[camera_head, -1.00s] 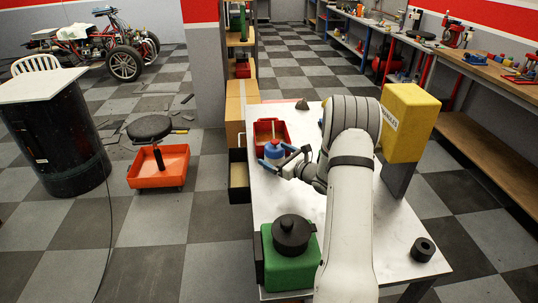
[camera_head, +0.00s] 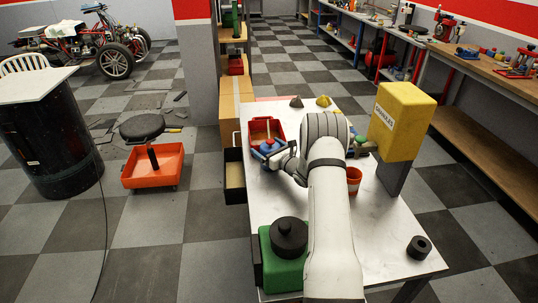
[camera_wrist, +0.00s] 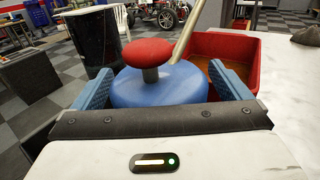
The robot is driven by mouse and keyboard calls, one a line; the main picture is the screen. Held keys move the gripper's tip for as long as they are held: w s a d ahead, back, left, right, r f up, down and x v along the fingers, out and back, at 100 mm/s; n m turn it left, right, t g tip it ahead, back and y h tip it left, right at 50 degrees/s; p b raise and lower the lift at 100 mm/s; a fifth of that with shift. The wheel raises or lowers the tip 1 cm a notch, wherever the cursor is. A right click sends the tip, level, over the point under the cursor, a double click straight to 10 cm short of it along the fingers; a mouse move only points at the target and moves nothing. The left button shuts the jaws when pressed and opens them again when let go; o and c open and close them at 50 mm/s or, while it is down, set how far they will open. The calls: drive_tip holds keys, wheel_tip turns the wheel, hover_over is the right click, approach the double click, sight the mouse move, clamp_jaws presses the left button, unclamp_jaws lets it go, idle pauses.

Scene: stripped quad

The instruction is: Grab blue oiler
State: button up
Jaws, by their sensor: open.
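The blue oiler (camera_wrist: 160,88) has a round blue body, a red knob on a short grey stem and a long thin metal spout. In the wrist view it sits between the two blue fingers of my open gripper (camera_wrist: 161,91), one finger on each side. Whether either finger touches it I cannot tell. Its lower part is hidden by the gripper's dark front edge. In the head view the oiler (camera_head: 268,146) stands on the white table near its left edge, partly hidden by my gripper (camera_head: 268,157).
A red bin (camera_head: 280,128) stands just behind the oiler. A green block with a black pot (camera_head: 289,237) is at the table's front left. An orange cup (camera_head: 354,178), a yellow box on a stand (camera_head: 402,120) and a black ring (camera_head: 420,247) are to the right.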

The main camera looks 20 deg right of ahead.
drive_tip(key=shift+c, duration=0.5)
drive_tip(key=c, duration=1.2)
drive_tip(key=shift+r, duration=0.1)
